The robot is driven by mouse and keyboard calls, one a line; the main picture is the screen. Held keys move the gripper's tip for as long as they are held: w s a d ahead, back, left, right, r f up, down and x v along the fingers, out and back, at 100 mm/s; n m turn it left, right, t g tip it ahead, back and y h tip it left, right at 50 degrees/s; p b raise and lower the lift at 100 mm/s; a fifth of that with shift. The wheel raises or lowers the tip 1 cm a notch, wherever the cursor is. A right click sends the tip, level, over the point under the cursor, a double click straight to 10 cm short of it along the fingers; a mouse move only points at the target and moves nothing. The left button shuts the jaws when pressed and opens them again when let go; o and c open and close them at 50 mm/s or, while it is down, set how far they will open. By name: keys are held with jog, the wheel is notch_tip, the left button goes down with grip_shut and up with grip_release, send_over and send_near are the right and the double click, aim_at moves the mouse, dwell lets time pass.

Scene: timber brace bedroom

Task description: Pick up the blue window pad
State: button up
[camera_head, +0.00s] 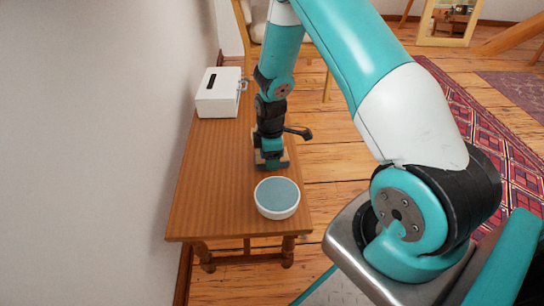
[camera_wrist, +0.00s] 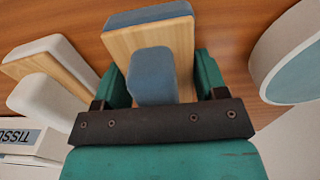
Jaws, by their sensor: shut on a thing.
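The blue window pad (camera_wrist: 152,72) is a light wooden plate with a blue grip on the near side and a blue layer along its far edge. In the wrist view my gripper (camera_wrist: 160,80) has its two teal fingers on either side of the blue grip, shut on it. In the head view my gripper (camera_head: 269,160) points down at the small wooden table, low over its right side. The pad is mostly hidden there behind the gripper, with only bits of wood showing. I cannot tell whether the pad touches the table.
A round white dish with a blue-grey top (camera_head: 277,197) stands close in front of my gripper on the table (camera_head: 205,190). A white box (camera_head: 219,92) stands at the table's back. A similar white-and-wood pad (camera_wrist: 45,75) lies left in the wrist view. The table's left front is clear.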

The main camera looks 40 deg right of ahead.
notch_tip(320, 180, up, 20)
jog(key=p, duration=0.8)
